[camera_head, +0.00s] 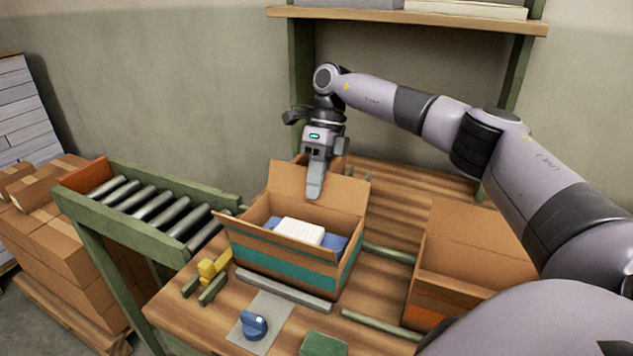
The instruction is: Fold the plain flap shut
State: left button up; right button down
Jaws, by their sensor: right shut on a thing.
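An open cardboard box (290,266) with a teal stripe stands on the wooden workbench. Its plain back flap (341,192) stands up, leaning slightly away from the opening. My right gripper (315,187) points down at this flap and is shut on its upper edge, with one finger showing on the inner side. The other finger is hidden behind the flap. Inside the box lie a white item (299,231) and blue material (333,242). A small flap sticks out at the box's left side. My left gripper is not in view.
A second open cardboard box (467,257) stands to the right. A roller conveyor (150,207) is at the left. A shelf (420,17) hangs behind.

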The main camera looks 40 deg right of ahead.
jog(key=shift+r, duration=0.1)
jog(key=shift+s+a+r+t+h+p, duration=0.1)
jog(key=shift+a+t+h+p, duration=0.1)
jog(key=shift+t+h+p, duration=0.3)
jog(key=shift+s+a+t+h, duration=0.15)
jog(key=shift+a+t+h, duration=0.2)
jog(key=shift+h, duration=0.65)
jog(key=shift+s+a+t+h+b, duration=0.15)
jog(key=shift+a+t+h, duration=0.2)
jog(key=shift+h, duration=0.4)
jog(key=shift+s+a+t+h+b, duration=0.15)
jog(key=shift+t+h, duration=0.25)
jog(key=shift+h, duration=0.35)
jog(key=c, duration=1.3)
grip_release()
